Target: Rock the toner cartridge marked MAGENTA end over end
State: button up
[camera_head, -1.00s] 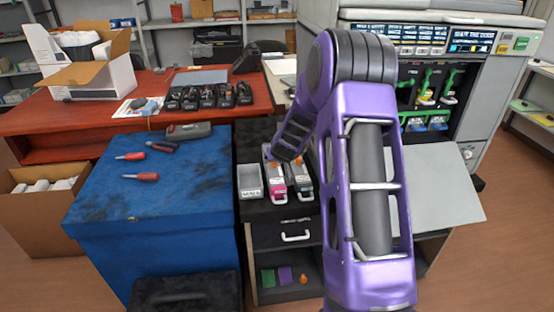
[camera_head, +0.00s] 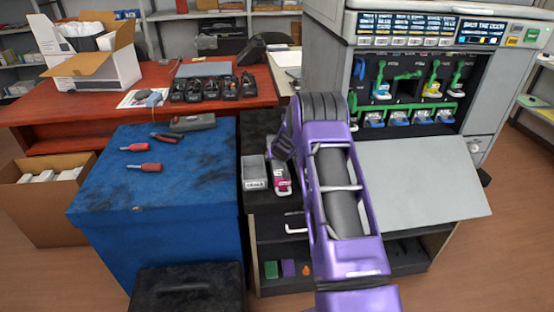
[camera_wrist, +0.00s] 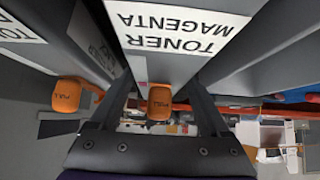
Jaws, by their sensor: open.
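The MAGENTA toner cartridge (camera_head: 281,178) stands on the dark top of the low cabinet, its magenta end facing front. In the wrist view its grey body (camera_wrist: 165,67) carries an upside-down TONER MAGENTA label and an orange PULL tab (camera_wrist: 160,103). My gripper (camera_wrist: 161,84) is open, with one dark finger on each side of this cartridge. I cannot tell whether either finger touches it.
A grey cartridge (camera_head: 254,172) stands close on the left. Another cartridge with an orange tab (camera_wrist: 66,96) is near the left finger. The blue workbench (camera_head: 160,190) is left, with screwdrivers on it. The printer's lowered grey panel (camera_head: 420,190) is right.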

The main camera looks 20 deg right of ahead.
jog(key=shift+x, duration=1.35)
grip_shut()
